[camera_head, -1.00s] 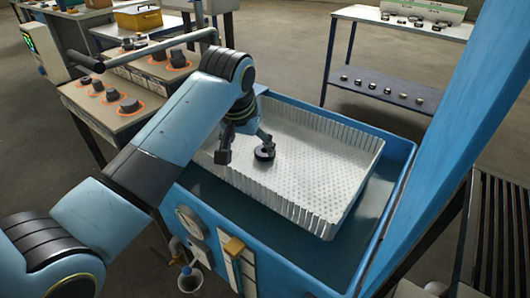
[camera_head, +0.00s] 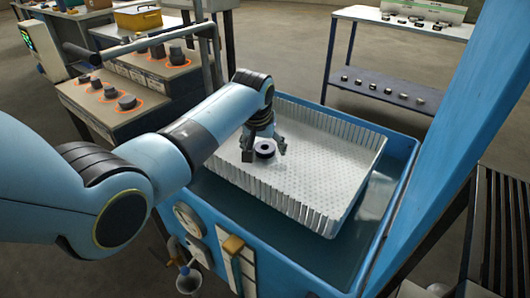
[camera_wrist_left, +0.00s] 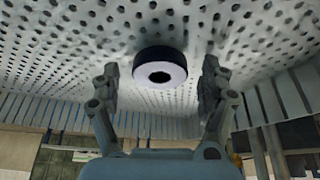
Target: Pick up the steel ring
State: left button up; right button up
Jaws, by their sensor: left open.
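The steel ring (camera_head: 264,156) is a short dark cylinder with a hole. It rests on the perforated white floor of the basket (camera_head: 320,170). My left gripper (camera_head: 264,150) is open, its fingers pointing down on either side of the ring. In the left wrist view the ring (camera_wrist_left: 146,72) shows a pale face and dark side, lying between the two spread fingers (camera_wrist_left: 160,72) with a gap on each side. I cannot tell the exact height of the fingertips over the floor. My right gripper is not in view.
The basket's upright slatted wall stands around the ring, inside a blue tank (camera_head: 400,165). A blue post (camera_head: 440,130) rises at the right. A bench with dark parts in orange circles (camera_head: 127,102) stands at the left. A shelf (camera_head: 385,92) stands behind.

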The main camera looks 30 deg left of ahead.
pick_arm(q)
jog(key=shift+c, duration=0.3)
jog(key=c, duration=1.4)
jog(key=shift+c, duration=0.6)
jog(key=shift+r, duration=0.1)
